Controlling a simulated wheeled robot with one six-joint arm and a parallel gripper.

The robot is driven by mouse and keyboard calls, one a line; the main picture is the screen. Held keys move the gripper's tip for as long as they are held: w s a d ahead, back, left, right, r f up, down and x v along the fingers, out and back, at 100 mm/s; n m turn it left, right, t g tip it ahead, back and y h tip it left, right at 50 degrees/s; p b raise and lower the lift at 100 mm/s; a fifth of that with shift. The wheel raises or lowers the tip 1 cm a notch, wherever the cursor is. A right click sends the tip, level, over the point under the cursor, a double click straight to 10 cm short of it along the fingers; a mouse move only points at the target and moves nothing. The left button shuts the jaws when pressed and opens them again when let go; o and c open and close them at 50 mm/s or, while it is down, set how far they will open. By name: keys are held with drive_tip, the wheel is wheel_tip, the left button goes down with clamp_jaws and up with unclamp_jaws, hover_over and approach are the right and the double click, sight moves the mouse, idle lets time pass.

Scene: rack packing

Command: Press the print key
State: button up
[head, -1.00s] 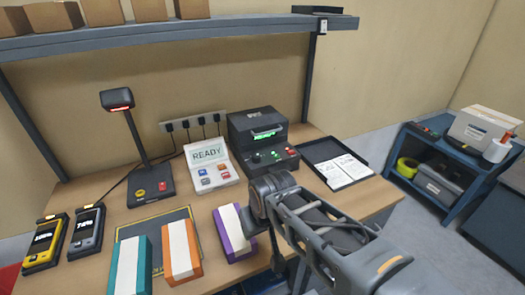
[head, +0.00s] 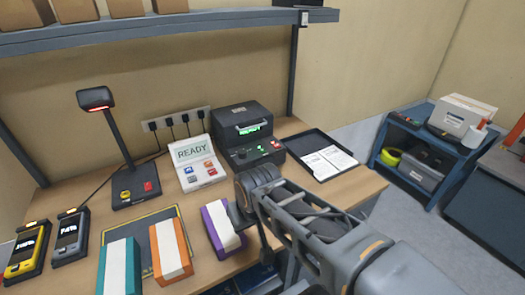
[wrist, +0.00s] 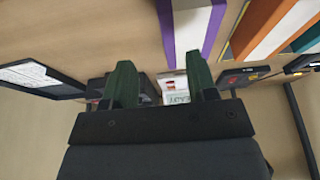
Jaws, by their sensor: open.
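A white console (head: 198,158) with a screen reading READY stands on the bench, left of the black printer (head: 249,135). Several small coloured keys (head: 190,170) sit below its screen; their labels are too small to read, so I cannot tell which is print. In the wrist view the console (wrist: 178,98) shows upside down, partly hidden behind my gripper. My gripper (wrist: 161,82) is open, its two green fingers apart with nothing between them. In the head view my arm comes in from the lower right, and its fingers cannot be made out.
Purple (head: 221,229), orange (head: 171,249) and teal (head: 119,268) boxes lie along the front. A scanner stand (head: 134,190) is left of the console. A black tray (head: 319,156) with papers is right of the printer. A shelf (head: 180,27) runs overhead.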

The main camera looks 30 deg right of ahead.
clamp_jaws()
idle(1.4)
